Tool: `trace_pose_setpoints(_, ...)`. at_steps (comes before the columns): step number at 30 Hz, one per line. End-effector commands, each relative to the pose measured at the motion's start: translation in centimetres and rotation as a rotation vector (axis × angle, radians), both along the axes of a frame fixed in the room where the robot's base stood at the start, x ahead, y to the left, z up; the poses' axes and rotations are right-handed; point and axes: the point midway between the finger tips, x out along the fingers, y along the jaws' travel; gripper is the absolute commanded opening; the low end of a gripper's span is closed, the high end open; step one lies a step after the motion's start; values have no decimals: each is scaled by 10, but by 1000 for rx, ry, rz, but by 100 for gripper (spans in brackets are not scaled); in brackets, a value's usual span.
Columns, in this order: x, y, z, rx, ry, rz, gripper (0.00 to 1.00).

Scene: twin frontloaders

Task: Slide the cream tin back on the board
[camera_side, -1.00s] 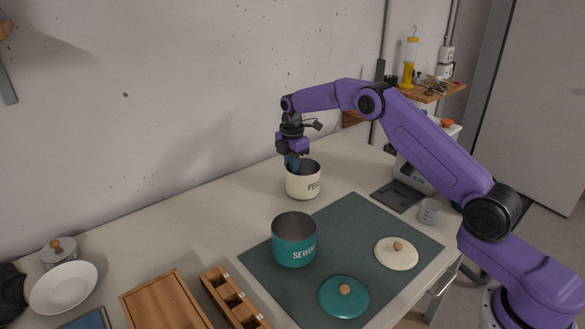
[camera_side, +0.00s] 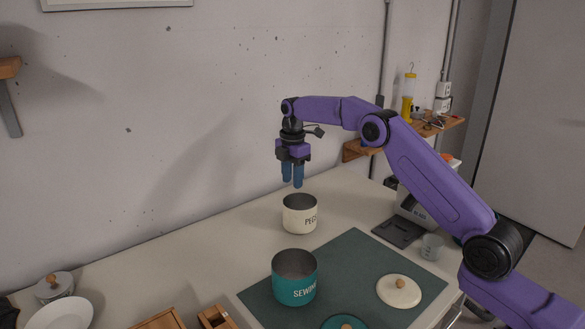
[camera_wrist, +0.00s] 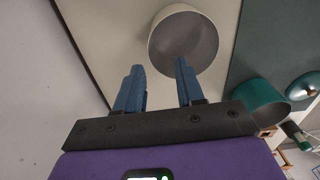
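The cream tin (camera_side: 299,218), lettered PEGS, stands upright and lidless on the pale counter, behind the green board (camera_side: 352,252) and off it. My gripper (camera_side: 293,184) is just above the tin in the side view, fingers down, empty and not touching it. In the wrist view the blue fingers (camera_wrist: 157,88) are spread apart, and the cream tin (camera_wrist: 160,48) shows beyond them with its open mouth facing the camera. The teal SEWING tin (camera_side: 294,288) stands lidless on the board. A cream lid with a wooden knob (camera_side: 399,294) lies on the board.
A teal lid (camera_side: 345,322) lies at the board's front, cut by the picture edge. A grey cup (camera_side: 431,247) and a scale (camera_side: 400,232) stand right of the board. The wall (camera_side: 150,150) rises behind the counter. Counter left of the cream tin is clear.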

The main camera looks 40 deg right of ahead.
Motion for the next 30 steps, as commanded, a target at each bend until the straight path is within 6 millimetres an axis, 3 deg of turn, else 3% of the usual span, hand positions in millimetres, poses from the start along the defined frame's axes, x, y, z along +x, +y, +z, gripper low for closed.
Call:
trace_pose_setpoints(3,0,0,17,0,-2,0,38)
trace_pose_setpoints(9,0,0,30,0,1,1,38)
trace_pose_setpoints(24,0,1,32,0,1,0,38)
trace_pose_setpoints(30,-12,24,41,0,-1,-20,38)
